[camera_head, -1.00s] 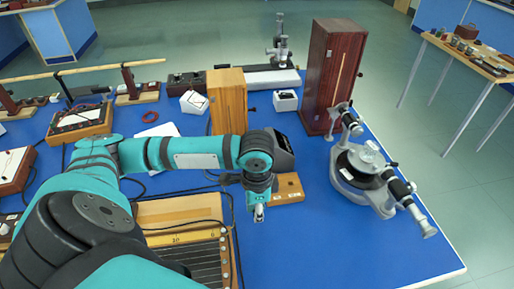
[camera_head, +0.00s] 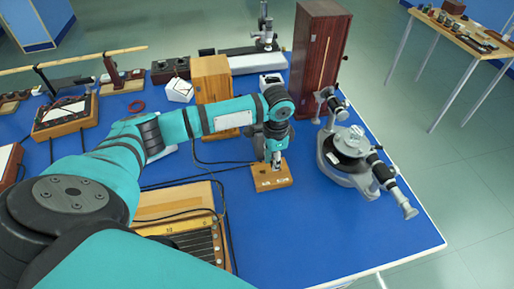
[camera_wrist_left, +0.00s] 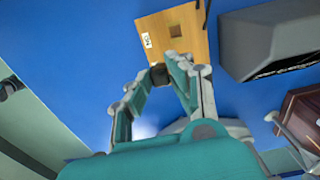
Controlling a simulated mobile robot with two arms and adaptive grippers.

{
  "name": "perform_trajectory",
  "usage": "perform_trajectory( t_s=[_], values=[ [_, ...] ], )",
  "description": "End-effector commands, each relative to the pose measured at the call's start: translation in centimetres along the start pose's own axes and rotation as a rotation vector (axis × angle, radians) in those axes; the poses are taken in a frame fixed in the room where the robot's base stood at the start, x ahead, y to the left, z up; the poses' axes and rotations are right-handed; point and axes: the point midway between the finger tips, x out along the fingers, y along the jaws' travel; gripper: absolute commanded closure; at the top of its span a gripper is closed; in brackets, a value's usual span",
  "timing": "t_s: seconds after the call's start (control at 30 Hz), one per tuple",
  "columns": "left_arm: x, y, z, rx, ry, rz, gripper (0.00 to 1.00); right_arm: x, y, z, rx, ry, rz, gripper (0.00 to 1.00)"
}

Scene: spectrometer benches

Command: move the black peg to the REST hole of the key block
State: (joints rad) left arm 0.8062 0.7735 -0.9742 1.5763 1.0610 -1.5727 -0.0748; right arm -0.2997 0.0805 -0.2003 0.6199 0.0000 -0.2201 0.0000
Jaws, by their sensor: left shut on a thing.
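The key block (camera_head: 271,177) is a small light-wood block with white labels, lying on the blue bench in front of the tall wooden boxes. In the left wrist view, the key block (camera_wrist_left: 190,46) shows a dark square hole and a white label near its left edge. My left gripper (camera_head: 276,163) points down at the block's top in the head view. In the left wrist view, my left gripper (camera_wrist_left: 163,74) is shut on the black peg (camera_wrist_left: 158,74), a small dark piece between the fingertips at the block's near edge. Whether the peg is in a hole is hidden. My right gripper is not in view.
A spectrometer (camera_head: 352,155) stands close on the right. A tall dark-wood box (camera_head: 318,60) and a lighter box (camera_head: 212,80) stand behind. A slotted wooden resistance box (camera_head: 180,210) lies front left, with black cables nearby. Bare blue bench lies in front of the block.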

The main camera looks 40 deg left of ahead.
Motion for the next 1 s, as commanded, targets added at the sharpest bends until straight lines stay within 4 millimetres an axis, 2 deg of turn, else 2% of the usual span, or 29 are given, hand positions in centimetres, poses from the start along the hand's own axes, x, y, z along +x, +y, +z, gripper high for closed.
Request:
perform_trajectory(
  t_s=[0.1, 0.23, 0.57, 1.0],
  values=[
    [-0.3, -1.6, -2.0, 0.006, -0.002, -0.004, 1.0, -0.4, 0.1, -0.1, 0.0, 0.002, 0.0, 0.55],
    [-0.4, -2.5, -3.1, 0.013, -0.005, -0.007, 1.0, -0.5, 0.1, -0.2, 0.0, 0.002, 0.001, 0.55],
    [0.4, -2.7, -3.3, 0.016, -0.008, -0.008, 1.0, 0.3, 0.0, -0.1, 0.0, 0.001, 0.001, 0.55],
    [2.5, -2.8, -3.2, 0.015, -0.007, -0.009, 1.0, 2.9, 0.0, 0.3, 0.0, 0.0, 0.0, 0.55]
  ],
)
